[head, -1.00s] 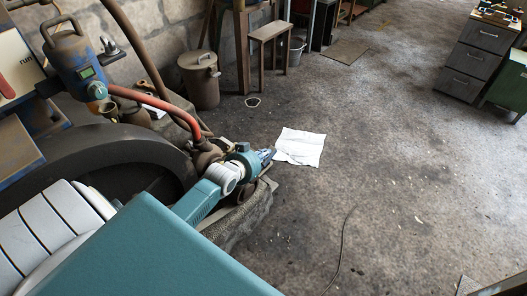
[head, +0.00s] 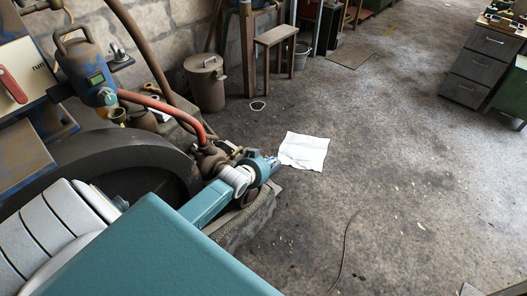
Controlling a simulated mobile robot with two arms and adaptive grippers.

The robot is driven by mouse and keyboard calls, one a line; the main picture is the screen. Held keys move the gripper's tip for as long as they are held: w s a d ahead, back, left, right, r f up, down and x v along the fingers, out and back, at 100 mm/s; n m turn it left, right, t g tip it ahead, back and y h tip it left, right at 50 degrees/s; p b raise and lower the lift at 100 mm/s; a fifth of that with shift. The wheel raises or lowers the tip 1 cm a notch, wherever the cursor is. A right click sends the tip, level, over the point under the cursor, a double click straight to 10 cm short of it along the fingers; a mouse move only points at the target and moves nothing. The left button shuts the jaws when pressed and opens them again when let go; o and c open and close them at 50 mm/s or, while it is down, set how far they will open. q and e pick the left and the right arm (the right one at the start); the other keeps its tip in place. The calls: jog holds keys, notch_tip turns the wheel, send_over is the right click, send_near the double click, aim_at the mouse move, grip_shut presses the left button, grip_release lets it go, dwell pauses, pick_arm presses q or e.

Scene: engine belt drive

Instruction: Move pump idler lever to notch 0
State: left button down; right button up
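My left gripper (head: 271,164) is small and dark at the end of my teal and white arm, low beside the dark pump-like fitting (head: 210,160) where a red hose ends. Whether its fingers are open or shut cannot be made out. I cannot pick out the pump idler lever or its notches for certain. A red handle (head: 13,86) shows at the left edge beside a panel marked "run" (head: 38,67), far from the gripper. My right gripper is not in view.
A large dark wheel (head: 105,165) and a blue device with a display (head: 88,72) stand at left. A stone base (head: 250,217) lies below my arm. White paper (head: 304,151) lies on the floor. A lidded can (head: 206,85) and stool (head: 276,45) stand behind.

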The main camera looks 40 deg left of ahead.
pick_arm(q)
jog(key=a+v, duration=0.1)
jog(key=v, duration=1)
jog(key=s+d+f+g, duration=0.3)
jog(key=s+d+f, duration=0.3)
jog(key=s+f, duration=0.3)
jog(key=s+d+f+g+h, duration=0.1)
jog(key=s+d+f+g, duration=0.2)
jog(key=s+d+f, duration=0.5)
jog(key=s+d+f+g, duration=0.4)
jog(key=s+f, duration=0.6)
jog(key=s, duration=0.1)
jog(key=s+a+r+p, duration=0.3)
jog(key=s+r+p, duration=1.2)
jog(key=p, duration=1.7)
notch_tip(320, 180, up, 3)
jog(key=shift+s+r+m+g, duration=0.2)
jog(key=shift+s+m+g, duration=0.1)
jog(key=shift+s+m, duration=0.1)
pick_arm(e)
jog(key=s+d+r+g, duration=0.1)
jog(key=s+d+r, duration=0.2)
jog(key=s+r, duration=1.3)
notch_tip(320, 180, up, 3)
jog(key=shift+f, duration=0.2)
pick_arm(q)
jog(key=shift+a, duration=0.1)
